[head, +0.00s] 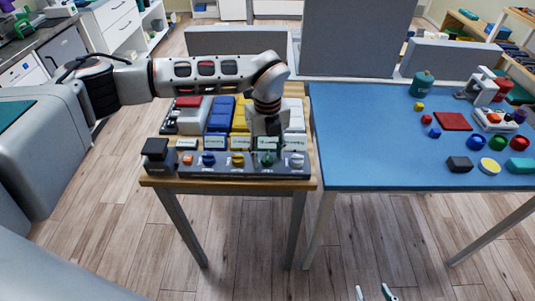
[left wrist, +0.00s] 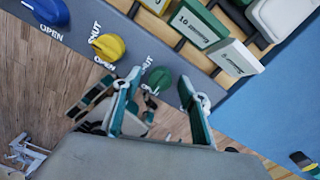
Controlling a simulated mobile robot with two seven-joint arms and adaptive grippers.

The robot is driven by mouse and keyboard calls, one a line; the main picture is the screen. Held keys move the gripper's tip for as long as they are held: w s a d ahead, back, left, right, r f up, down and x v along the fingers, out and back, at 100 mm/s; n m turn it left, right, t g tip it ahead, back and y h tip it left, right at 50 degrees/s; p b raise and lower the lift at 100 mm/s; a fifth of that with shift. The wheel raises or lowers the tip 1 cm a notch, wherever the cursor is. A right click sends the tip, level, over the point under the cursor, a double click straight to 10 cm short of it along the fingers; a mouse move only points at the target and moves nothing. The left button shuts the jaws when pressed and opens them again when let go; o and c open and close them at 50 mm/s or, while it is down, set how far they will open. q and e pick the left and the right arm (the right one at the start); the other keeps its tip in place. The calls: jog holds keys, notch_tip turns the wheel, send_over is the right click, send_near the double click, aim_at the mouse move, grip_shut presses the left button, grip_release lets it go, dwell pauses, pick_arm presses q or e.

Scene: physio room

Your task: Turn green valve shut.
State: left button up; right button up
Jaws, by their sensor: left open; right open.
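The green valve (head: 267,159) is a round knob on the sloped front of a grey panel, between a yellow and a white knob. In the left wrist view the green valve (left wrist: 160,80) lies between my left fingertips, with a SHUT label beside it. In the head view my left gripper (head: 266,140) hangs just above the panel. My right gripper (head: 374,293) is open and empty at the bottom edge.
The panel also carries orange, blue (head: 208,159), yellow (head: 237,159) and white (head: 296,160) knobs, with a black box (head: 156,150) at its left. Labelled blocks stand behind. A blue table (head: 350,150) with several small objects adjoins on the right.

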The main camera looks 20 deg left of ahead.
pick_arm(q)
jog(key=c, duration=1.1)
jog(key=shift+m, duration=0.3)
jog(key=m+p, duration=0.1)
jog(key=m, duration=0.2)
jog(key=m+p, duration=0.1)
jog(key=m, duration=0.8)
jog(key=shift+p, duration=0.4)
jog(key=m, duration=0.5)
jog(key=shift+m, duration=0.4)
